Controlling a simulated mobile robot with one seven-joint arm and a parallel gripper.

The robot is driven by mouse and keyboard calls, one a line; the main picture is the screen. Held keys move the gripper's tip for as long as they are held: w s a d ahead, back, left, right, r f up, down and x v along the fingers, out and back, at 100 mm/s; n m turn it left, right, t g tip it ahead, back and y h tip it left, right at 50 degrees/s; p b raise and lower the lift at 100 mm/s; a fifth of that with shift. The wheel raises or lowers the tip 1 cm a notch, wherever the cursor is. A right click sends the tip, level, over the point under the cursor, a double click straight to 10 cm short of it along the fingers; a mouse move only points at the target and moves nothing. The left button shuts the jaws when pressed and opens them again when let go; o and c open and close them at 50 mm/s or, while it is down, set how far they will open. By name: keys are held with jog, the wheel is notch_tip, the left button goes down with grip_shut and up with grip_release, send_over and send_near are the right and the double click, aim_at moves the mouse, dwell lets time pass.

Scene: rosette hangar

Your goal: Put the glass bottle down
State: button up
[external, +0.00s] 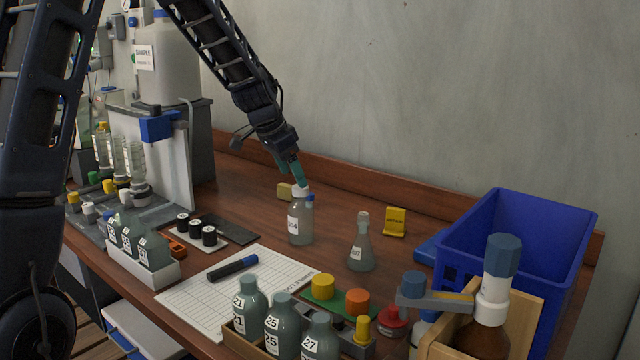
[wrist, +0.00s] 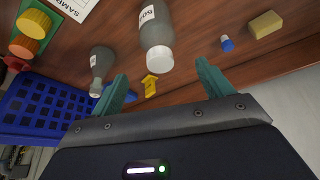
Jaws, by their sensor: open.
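The glass bottle (external: 300,225), grey-green with a white label and a pale top, stands upright on the wooden bench. It also shows in the wrist view (wrist: 156,35), with its pale top towards me. My gripper (external: 293,171) is just above the bottle's top in the external view. In the wrist view my gripper (wrist: 161,77) is open, its two teal fingers wide apart with nothing held between them. The bottle's top lies beyond the gap between the fingertips. I cannot tell whether a finger touches the bottle.
A conical flask (external: 361,250) stands right of the bottle, with a yellow sign (external: 395,221) behind it. A yellow block (external: 284,191) and a small blue cap (wrist: 227,43) lie nearby. A blue crate (external: 490,235) is at the right; a paper sheet (external: 200,305) lies in front.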

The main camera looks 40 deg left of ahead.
jog(key=s+d+r+n, duration=0.1)
jog(key=s+d+r, duration=0.4)
jog(key=s+r, duration=0.45)
jog(key=s+d+r+n, duration=0.1)
jog(key=s+d+r, duration=0.4)
jog(key=s+r, duration=0.45)
jog(key=s+d+n+y, duration=0.1)
jog(key=s+d+n, duration=0.1)
jog(key=s, duration=2)
jog(key=shift+s+d+n+t+y, duration=0.3)
jog(key=shift+s+d, duration=0.1)
jog(key=shift+d, duration=0.3)
